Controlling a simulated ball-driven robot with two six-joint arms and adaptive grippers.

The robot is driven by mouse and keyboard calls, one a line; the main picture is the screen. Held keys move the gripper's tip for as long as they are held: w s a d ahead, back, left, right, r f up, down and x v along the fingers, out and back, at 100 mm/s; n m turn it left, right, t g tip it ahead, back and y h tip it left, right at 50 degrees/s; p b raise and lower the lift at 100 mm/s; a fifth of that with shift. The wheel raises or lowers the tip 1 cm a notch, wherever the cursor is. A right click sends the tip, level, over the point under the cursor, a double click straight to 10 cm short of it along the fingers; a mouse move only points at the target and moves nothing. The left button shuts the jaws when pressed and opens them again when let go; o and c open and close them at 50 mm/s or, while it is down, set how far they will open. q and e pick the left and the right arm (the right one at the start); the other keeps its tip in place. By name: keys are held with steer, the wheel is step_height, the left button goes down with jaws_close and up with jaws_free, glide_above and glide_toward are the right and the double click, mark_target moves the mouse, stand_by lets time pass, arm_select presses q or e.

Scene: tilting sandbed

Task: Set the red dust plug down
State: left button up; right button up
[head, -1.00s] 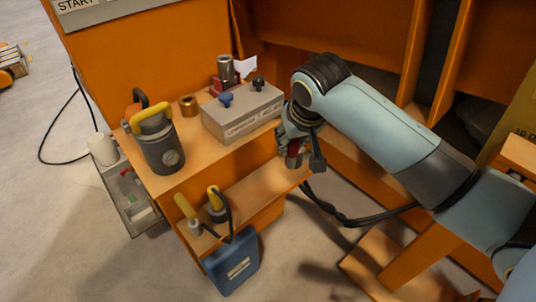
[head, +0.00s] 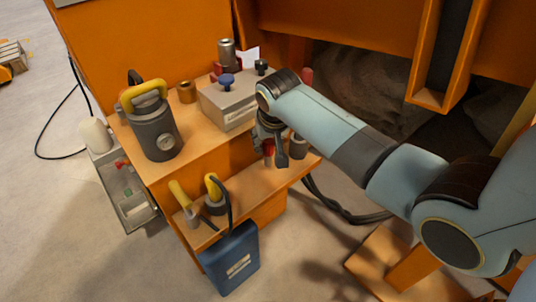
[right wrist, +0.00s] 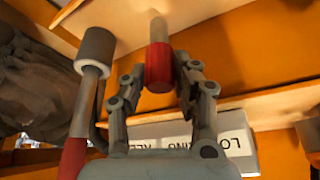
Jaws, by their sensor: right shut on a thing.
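The red dust plug (right wrist: 158,66) sits between the two fingers of my right gripper (right wrist: 160,72) in the right wrist view, with a pale shaft showing beyond its red part. In the head view a bit of the red plug (head: 268,149) shows below my right gripper (head: 270,158). The gripper is shut on it, in front of the grey box (head: 228,105) and over the lower wooden shelf (head: 250,195). I cannot tell whether the plug touches the shelf. My left gripper is not in view.
A grey cylinder (head: 298,147) stands close right of the gripper; it also shows in the wrist view (right wrist: 96,50). A grey canister with a yellow handle (head: 154,130) stands on the upper shelf. Yellow-handled tools (head: 182,196) and a blue container (head: 232,260) are at the lower left.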

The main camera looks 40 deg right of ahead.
mark_target(268, 152)
step_height(268, 152, down, 4)
steer(key=shift+r+b, duration=0.1)
steer(key=shift+b, duration=0.65)
steer(key=shift+r, duration=0.15)
steer(key=shift+f, duration=0.2)
steer(key=o, duration=0.9)
steer(key=shift+o, duration=0.2)
steer(key=shift+r, duration=0.1)
